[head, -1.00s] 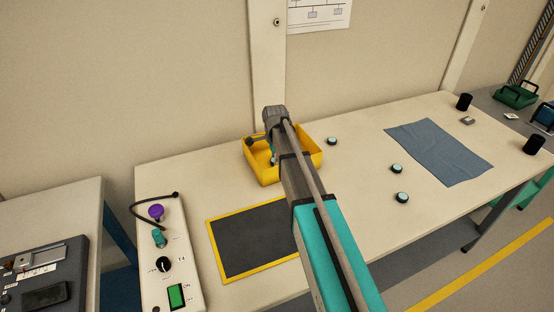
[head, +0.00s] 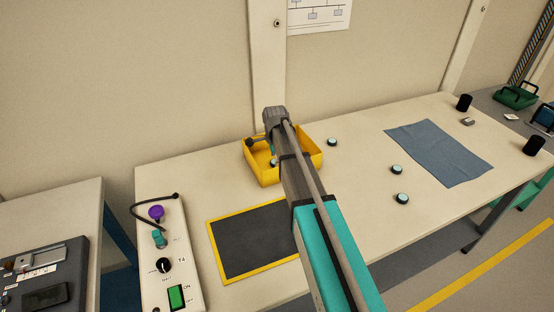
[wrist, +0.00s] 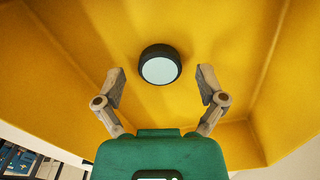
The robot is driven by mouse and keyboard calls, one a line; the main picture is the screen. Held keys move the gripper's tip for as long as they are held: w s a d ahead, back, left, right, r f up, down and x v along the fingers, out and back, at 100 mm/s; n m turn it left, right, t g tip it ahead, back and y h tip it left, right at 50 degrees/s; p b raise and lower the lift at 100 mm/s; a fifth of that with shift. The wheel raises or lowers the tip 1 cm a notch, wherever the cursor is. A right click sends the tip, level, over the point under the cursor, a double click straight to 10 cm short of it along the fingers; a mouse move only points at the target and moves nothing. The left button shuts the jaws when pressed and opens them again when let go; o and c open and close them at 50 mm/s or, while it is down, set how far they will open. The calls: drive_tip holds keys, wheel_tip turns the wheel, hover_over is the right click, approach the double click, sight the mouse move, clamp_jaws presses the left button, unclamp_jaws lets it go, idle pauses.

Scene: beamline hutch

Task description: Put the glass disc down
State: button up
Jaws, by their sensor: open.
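A glass disc with a black rim and pale blue face (wrist: 160,68) lies on the floor of a yellow tray (wrist: 60,75). In the wrist view my gripper (wrist: 160,80) is open, with one finger on each side of the disc and a clear gap to both. Nothing is held. In the head view the tray (head: 310,163) stands at the back of the bench, and my gripper reaches into it. My arm hides part of the tray there.
Three similar discs stand on the bench right of the tray: one (head: 332,142), another (head: 396,169) and a third (head: 402,198). A blue cloth (head: 438,152) lies farther right. A yellow-edged dark mat (head: 250,240) and a control box (head: 172,265) are in front left.

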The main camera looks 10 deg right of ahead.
wheel_tip(320, 180, up, 12)
drive_tip(key=p, duration=1.1)
drive_tip(key=shift+p, duration=0.3)
drive_tip(key=shift+s, duration=0.1)
idle(0.4)
drive_tip(key=s+n, duration=1.8)
drive_tip(key=s, duration=0.6)
drive_tip(key=shift+s+d, duration=0.15)
drive_tip(key=shift+d, duration=0.1)
